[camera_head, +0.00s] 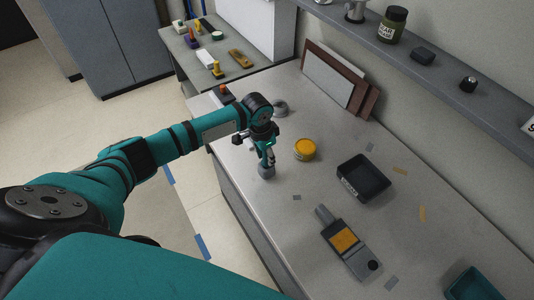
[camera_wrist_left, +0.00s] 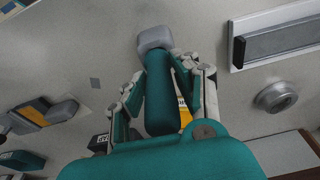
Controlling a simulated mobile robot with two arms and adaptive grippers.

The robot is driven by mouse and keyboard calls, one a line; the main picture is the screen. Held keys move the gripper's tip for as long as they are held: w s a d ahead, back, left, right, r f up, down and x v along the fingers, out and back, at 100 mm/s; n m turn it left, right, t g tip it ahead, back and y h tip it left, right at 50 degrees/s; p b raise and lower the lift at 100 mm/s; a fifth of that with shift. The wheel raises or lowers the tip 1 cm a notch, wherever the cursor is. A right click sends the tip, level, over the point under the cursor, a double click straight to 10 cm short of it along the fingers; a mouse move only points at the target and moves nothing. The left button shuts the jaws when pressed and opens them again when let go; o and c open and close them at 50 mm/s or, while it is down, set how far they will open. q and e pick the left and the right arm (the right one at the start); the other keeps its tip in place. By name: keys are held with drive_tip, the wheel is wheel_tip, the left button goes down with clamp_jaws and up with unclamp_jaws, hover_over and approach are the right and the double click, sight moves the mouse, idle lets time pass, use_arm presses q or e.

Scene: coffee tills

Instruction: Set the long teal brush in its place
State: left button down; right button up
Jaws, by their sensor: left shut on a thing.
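The long teal brush (camera_wrist_left: 158,100) has a teal handle and a grey head (camera_wrist_left: 154,39). My left gripper (camera_head: 266,152) is shut on the handle, with a finger on each side in the left wrist view (camera_wrist_left: 161,76). In the head view the grey head (camera_head: 266,172) points down at the counter, left of the yellow jar. I cannot tell whether it touches the counter. The gripper hides most of the handle there. A pale-framed panel with a dark grey bar (camera_wrist_left: 278,42) lies right of the brush in the wrist view. My right gripper is not in view.
On the counter (camera_head: 330,190) are a yellow-lidded jar (camera_head: 305,149), a metal ring (camera_head: 280,107), a black tray (camera_head: 363,178), a card terminal (camera_head: 347,243) and a teal bin (camera_head: 474,285). Brown boards (camera_head: 340,78) lean on the wall. A shelf (camera_head: 440,72) runs above.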

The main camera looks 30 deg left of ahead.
use_arm(q)
drive_tip(key=shift+f, duration=0.6)
drive_tip(key=c, duration=0.9)
unclamp_jaws()
wheel_tip(320, 180, up, 12)
drive_tip(key=s, duration=0.1)
drive_tip(key=shift+s+a, duration=0.25)
drive_tip(key=shift+a, duration=0.15)
drive_tip(key=shift+f, duration=0.1)
